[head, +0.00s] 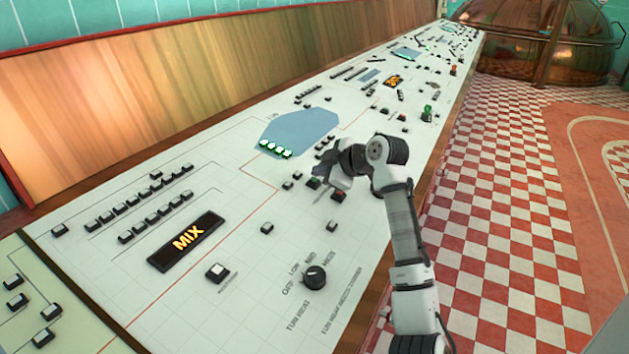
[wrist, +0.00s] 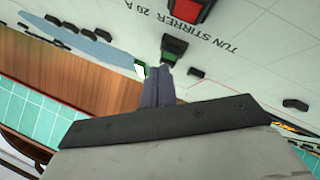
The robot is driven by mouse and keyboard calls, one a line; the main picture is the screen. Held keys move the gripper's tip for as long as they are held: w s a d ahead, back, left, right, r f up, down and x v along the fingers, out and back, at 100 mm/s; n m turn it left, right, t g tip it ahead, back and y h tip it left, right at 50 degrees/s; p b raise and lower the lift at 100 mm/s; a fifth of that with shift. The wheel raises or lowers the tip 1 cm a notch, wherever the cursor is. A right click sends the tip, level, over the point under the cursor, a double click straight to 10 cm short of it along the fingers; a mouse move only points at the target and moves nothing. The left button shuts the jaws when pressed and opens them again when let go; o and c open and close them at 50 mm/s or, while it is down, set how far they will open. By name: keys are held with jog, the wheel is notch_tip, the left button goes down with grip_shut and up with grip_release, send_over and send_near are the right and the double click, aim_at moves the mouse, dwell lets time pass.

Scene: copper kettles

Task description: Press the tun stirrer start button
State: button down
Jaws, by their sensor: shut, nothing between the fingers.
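The tun stirrer buttons sit on the pale control panel (head: 255,195). The green button (head: 314,183) also shows in the wrist view (wrist: 171,57), with the red button (wrist: 190,11) beyond it; the red one shows in the head view (head: 339,196) too. The printed label "TUN STIRRER 20 A" (wrist: 185,33) runs by them. My gripper (head: 320,172) is shut and empty, right beside the green button. In the wrist view its fingertips (wrist: 160,72) lie just below the green button's near edge. I cannot tell whether they touch it.
Small dark-based buttons (head: 288,185) stand close by, and a row of lit green ones (head: 275,149) lies behind. A black knob (head: 315,277) and an amber MIX display (head: 187,240) are nearer the front. Red-and-white checked floor (head: 490,220) lies right of the panel.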

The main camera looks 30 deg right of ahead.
jog(key=shift+w+f, duration=0.1)
jog(key=shift+f, duration=0.2)
jog(key=shift+f, duration=0.35)
dwell(0.6)
jog(key=shift+r, duration=0.75)
jog(key=r+p, duration=0.2)
jog(key=r, duration=0.1)
jog(key=s+r+p, duration=0.1)
jog(key=r, duration=0.1)
jog(key=shift+d, duration=0.25)
jog(key=shift+d, duration=0.1)
dwell(0.5)
